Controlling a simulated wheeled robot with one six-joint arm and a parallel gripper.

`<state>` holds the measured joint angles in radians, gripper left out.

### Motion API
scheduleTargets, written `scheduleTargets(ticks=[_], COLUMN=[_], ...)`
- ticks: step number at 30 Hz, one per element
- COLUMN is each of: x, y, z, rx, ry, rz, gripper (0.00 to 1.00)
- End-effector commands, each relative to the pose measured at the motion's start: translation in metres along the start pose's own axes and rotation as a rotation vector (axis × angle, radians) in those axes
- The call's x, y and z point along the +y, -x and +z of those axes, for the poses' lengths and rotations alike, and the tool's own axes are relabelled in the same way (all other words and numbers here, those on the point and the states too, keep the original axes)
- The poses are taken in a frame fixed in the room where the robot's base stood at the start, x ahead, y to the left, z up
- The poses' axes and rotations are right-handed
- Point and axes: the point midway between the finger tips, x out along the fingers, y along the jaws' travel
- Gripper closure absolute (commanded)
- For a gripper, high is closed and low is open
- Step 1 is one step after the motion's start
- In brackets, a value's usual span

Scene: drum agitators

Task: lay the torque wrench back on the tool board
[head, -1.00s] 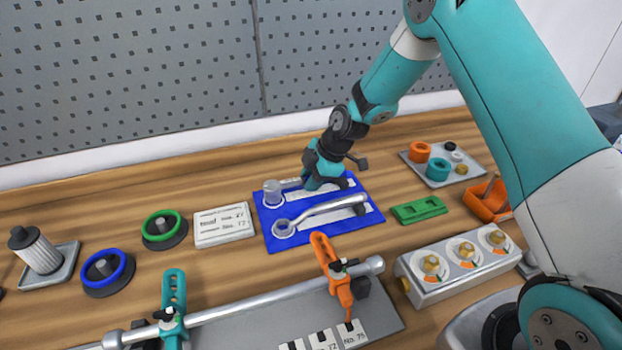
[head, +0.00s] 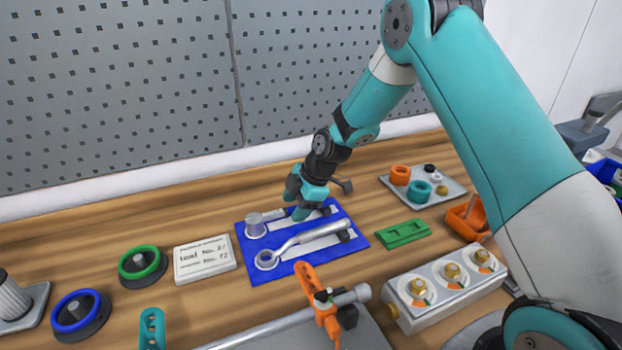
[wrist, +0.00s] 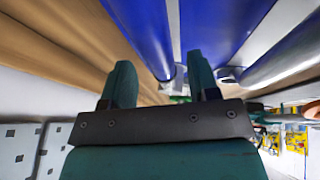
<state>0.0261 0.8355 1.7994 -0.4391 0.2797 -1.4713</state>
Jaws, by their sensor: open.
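The blue tool board (head: 358,238) with white outlines lies flat on the wooden bench; it fills part of the wrist view (wrist: 208,30). A silver ring-ended wrench (head: 303,240) lies along the front row. My gripper (head: 299,214) is low over the back row, to the right of the cylindrical head. Its fingers are apart in the wrist view (wrist: 160,82), with nothing clearly held. Contact with the tool cannot be told.
A green block (head: 403,233) and an orange bin (head: 466,220) sit to the right. An orange clamp (head: 322,303) on a silver bar stands in front. A label plate (head: 204,259) and green-rimmed knob (head: 143,266) are to the left. A perforated wall rises behind.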

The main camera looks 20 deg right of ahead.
Motion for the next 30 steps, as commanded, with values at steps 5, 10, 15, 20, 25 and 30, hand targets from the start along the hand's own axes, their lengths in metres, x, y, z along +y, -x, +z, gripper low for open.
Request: scheduleTargets(ticks=[5,10,15,20,25,30], x=[0.001,0.001,0.0,0.0,0.0,-0.003], y=[0.04,0.085,0.124,0.148,0.159,0.161], z=[0.002,0.002,0.001,0.001,0.0,-0.005], rx=[-0.002,-0.002,-0.001,-0.001,0.0,0.0], ry=[0.0,0.0,0.0,0.0,0.0,-0.012], rz=[0.008,0.007,0.005,0.003,0.001,-0.003], gripper=[0.45,0.45,0.45,0.45,0.45,0.45])
